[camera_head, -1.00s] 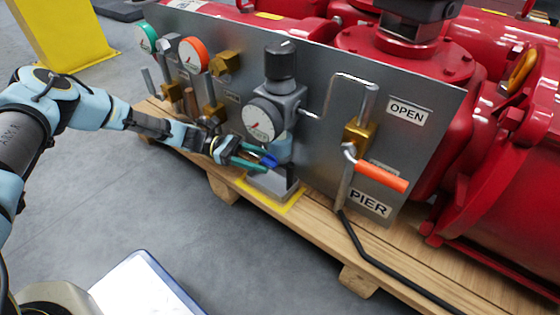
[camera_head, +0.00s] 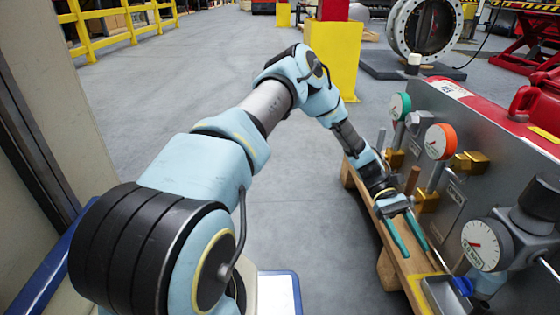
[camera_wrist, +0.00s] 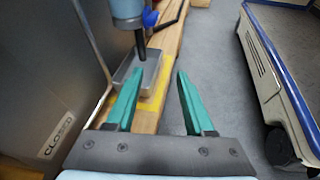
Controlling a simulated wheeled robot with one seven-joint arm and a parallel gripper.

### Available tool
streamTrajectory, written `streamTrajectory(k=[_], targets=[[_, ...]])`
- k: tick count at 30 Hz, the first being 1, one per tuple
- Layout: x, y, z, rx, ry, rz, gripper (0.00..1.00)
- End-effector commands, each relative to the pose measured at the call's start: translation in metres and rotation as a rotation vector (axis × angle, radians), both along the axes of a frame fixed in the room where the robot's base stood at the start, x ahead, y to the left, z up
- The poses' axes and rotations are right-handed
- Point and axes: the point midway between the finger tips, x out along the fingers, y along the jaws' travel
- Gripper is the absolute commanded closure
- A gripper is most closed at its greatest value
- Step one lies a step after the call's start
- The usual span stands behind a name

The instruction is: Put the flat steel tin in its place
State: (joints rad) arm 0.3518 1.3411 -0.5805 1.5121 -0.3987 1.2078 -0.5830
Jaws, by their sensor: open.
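The flat steel tin (camera_wrist: 143,72) is a grey metal box lying on a yellow-marked patch (camera_wrist: 163,82) of the wooden pallet. It sits beneath the regulator's bowl (camera_wrist: 127,12), whose dark stem and blue tap hang close over it. In the head view the tin (camera_head: 440,294) is partly cut off by the bottom edge. My gripper (camera_wrist: 158,82) is open, with nothing between its green fingers. Its left finger overlaps the tin's near corner in the wrist view; I cannot tell if they touch. In the head view my gripper (camera_head: 416,252) is just short of the tin.
A grey panel (camera_head: 455,130) with gauges, brass valves and the regulator gauge (camera_head: 481,243) stands along the pallet (camera_head: 372,205). The wrist view shows the panel close on the left and a white and blue cart-like body on the right. Open grey floor lies left of the pallet.

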Motion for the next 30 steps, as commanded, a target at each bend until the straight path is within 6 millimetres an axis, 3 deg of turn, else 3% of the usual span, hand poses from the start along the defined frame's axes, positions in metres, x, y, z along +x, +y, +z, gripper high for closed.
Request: streamTrajectory(k=[9,15,20,24,30], targets=[[0.076,0.122,0.046,0.016,-0.516,-0.063,0.47],[0.108,0.212,0.088,0.048,-0.807,-0.101,0.47],[0.117,0.284,0.125,0.082,-1.018,-0.130,0.47],[0.111,0.340,0.155,0.112,-1.179,-0.154,0.47],[0.094,0.388,0.180,0.143,-1.328,-0.176,0.47]])
